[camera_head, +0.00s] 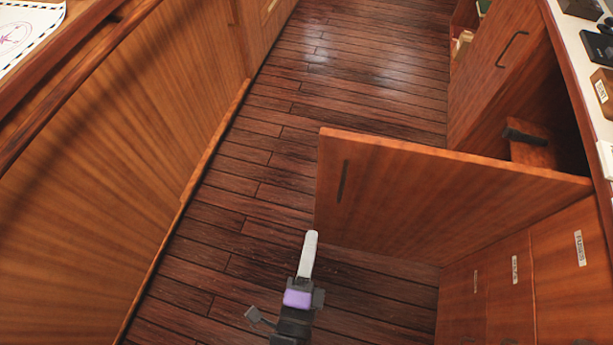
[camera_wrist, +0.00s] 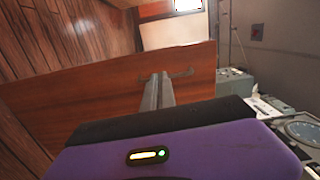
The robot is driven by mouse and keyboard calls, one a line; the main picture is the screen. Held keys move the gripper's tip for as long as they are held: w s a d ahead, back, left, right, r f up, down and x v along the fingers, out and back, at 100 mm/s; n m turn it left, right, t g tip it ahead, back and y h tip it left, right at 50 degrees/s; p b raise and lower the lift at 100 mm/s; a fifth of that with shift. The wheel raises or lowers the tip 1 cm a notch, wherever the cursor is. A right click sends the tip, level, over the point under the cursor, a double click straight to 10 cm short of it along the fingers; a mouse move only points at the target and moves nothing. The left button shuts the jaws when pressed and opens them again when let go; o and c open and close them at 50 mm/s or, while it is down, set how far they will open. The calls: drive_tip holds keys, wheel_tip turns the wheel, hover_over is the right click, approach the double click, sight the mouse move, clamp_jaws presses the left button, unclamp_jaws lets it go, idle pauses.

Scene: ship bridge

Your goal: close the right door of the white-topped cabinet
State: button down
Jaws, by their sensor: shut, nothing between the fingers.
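The right door (camera_head: 430,195) of the white-topped cabinet (camera_head: 575,45) stands wide open, sticking out from the cabinet front across the aisle. Its dark bar handle (camera_head: 343,181) is near the free edge. Behind the door, the dark cabinet opening shows with a dark object on a wooden piece inside.
Another cabinet door or panel (camera_head: 497,70) with a handle is beyond the opening. Labelled drawers (camera_head: 515,275) are at the lower right. Small items lie on the white top. A long wooden console (camera_head: 110,160) bounds the left; the plank floor (camera_head: 340,75) between is clear.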

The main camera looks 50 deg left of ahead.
sight(327, 175)
drive_tip(key=shift+m, duration=0.4)
drive_tip(key=x, duration=0.7)
drive_tip(key=b+x, duration=0.1)
drive_tip(key=x, duration=0.6)
drive_tip(key=shift+w+d, duration=0.2)
drive_tip(key=shift+d, duration=0.05)
